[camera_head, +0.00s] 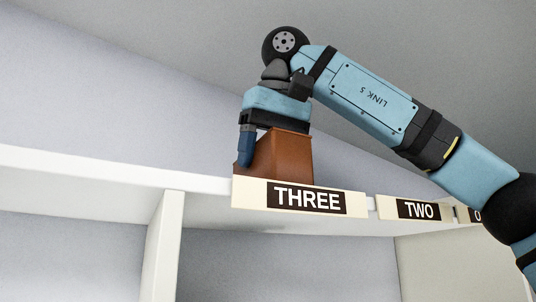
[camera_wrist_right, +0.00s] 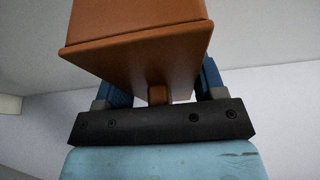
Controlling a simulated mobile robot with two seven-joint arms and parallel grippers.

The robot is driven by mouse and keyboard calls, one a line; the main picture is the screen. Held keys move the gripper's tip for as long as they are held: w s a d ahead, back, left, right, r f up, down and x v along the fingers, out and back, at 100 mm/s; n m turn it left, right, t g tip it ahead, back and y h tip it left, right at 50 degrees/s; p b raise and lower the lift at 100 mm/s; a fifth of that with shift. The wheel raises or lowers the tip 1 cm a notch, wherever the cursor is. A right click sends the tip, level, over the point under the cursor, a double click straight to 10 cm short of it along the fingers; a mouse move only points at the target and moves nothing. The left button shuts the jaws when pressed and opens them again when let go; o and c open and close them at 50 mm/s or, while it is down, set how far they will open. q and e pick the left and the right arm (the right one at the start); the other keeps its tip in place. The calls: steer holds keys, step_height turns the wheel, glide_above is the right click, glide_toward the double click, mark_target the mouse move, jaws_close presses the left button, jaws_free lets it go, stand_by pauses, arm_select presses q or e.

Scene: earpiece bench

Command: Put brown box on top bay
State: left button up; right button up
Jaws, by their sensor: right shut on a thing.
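The brown box (camera_head: 290,158) is at the top shelf of the white unit, just behind the label reading THREE (camera_head: 300,198). Its lower edge is hidden by the label, so I cannot tell whether it rests on the shelf. My right gripper (camera_head: 255,150) comes down from above and is shut on the box. In the right wrist view the brown box (camera_wrist_right: 138,40) fills the space between the blue fingers of my right gripper (camera_wrist_right: 160,85). My left gripper is in neither view.
The white top shelf (camera_head: 110,172) runs along the unit, and its left stretch looks clear. A label reading TWO (camera_head: 418,210) and another partly hidden label stand to the right. A white upright divider (camera_head: 162,245) is below the shelf. A grey wall rises behind.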

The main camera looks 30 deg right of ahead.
steer(key=shift+s+a, duration=0.15)
steer(key=shift+s, duration=0.05)
steer(key=o, duration=0.7)
steer(key=shift+f, duration=0.1)
steer(key=shift+o, duration=1.3)
steer(key=shift+w, duration=0.15)
steer(key=v, duration=0.5)
steer(key=shift+r, duration=0.25)
steer(key=s, duration=1.2)
steer(key=shift+a, duration=0.3)
